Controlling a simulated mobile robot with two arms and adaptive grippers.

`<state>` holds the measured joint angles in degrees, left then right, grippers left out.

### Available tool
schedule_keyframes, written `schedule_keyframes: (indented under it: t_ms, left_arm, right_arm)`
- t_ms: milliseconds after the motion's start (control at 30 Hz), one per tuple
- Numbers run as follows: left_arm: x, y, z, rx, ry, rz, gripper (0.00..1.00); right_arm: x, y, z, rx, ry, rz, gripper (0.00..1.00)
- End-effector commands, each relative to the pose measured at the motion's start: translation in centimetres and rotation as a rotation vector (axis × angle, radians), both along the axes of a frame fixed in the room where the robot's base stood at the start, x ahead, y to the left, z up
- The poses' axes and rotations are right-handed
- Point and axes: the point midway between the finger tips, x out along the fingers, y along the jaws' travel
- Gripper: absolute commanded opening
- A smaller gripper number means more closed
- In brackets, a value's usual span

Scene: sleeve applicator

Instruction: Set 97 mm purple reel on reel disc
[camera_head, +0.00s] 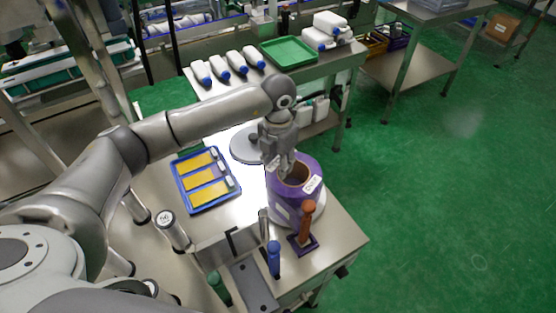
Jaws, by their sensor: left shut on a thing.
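The purple reel (286,203) is a wide upright cylinder with a brown core opening on top and a white label on its side. It is at the right part of the near table. My left gripper (284,170) comes down over its top left edge and is shut on it. The gripper hides part of the rim. A pale round disc (319,208) shows beneath the reel on its right; I cannot tell whether the reel rests on it or hangs just above it. A grey disc (244,146) lies behind the gripper, partly hidden by it. My right gripper is not in view.
A blue tray (238,197) with yellow strips lies left of the reel. An orange-brown handled tool (305,222) stands close in front. Blue (273,258) and green (219,287) handles stand nearer. A green tray (290,52) and several white bottles are on the back table.

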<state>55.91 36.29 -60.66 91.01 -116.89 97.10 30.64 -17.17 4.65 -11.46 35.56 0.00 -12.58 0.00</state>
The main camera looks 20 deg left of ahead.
Motion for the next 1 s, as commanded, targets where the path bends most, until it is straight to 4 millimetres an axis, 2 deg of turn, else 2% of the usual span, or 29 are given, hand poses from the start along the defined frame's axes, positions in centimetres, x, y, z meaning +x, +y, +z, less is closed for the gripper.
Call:
schedule_keyframes:
  t_ms: [33,200,567,667,1000]
  left_arm:
    - [0.0,0.0,-0.1,0.0,0.0,0.0,0.35]
    - [0.0,0.0,0.0,0.0,0.0,0.0,0.54]
    - [0.0,0.0,0.3,0.0,-0.001,0.0,0.54]
    - [0.1,0.0,1.4,-0.002,-0.003,0.0,0.54]
    - [0.1,0.0,8.5,-0.001,-0.005,-0.001,0.54]
  right_arm:
    - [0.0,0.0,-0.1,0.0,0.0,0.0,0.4]
    - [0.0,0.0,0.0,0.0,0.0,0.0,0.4]
    - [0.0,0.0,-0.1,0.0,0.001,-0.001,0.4]
    - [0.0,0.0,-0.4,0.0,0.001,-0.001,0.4]
    - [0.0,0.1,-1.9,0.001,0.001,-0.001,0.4]
